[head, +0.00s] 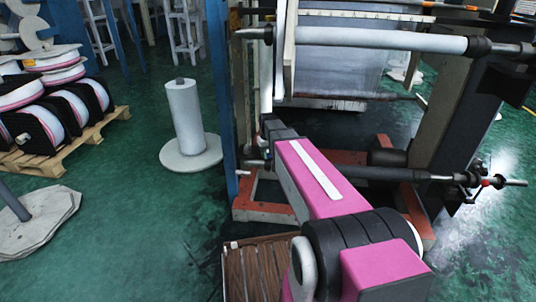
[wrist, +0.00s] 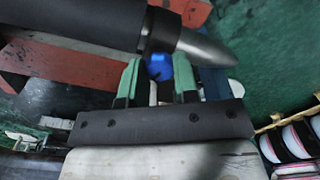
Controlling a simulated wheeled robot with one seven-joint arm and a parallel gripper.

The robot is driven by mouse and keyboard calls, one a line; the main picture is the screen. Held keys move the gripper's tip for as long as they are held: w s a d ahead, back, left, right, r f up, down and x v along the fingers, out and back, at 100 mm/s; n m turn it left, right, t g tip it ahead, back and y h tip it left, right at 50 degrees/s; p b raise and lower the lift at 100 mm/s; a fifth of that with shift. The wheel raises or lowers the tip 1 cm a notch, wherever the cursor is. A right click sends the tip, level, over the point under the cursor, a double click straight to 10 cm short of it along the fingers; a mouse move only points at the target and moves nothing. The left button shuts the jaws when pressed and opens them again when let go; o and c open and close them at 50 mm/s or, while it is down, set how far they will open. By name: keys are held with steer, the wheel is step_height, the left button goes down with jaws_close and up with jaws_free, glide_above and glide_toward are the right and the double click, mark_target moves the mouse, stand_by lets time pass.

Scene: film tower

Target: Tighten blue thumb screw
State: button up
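The blue thumb screw (wrist: 159,67) shows in the wrist view, on the underside of a dark collar (wrist: 160,28) around a shaft. A tapered grey metal tip (wrist: 205,46) extends to the right of the collar. My gripper (wrist: 157,72) has its two green fingers on either side of the blue screw. The fingers stand apart, with a narrow gap at the left of the screw; on the right the finger is very close, and contact cannot be told. In the head view my arm hides the screw and the gripper's fingers.
In the head view, a dark lower shaft (head: 400,174) and a white roller (head: 380,41) cross the machine. A blue post (head: 219,100) stands left of my arm. A white core on a round base (head: 187,120) and a pallet (head: 60,150) of film rolls stand further left. Green floor between is clear.

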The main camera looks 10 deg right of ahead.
mark_target(268, 154)
steer(key=o, duration=0.5)
steer(key=shift+c, duration=0.2)
steer(key=shift+r, duration=0.1)
step_height(268, 154, up, 11)
steer(key=shift+f, duration=0.2)
steer(key=s+f+m, duration=0.1)
steer(key=s+f, duration=0.4)
steer(key=s, duration=0.5)
steer(key=s+f+m, duration=0.1)
steer(key=s+f, duration=0.5)
steer(key=s, duration=0.5)
steer(key=shift+s+f, duration=0.2)
steer(key=shift+f, duration=0.05)
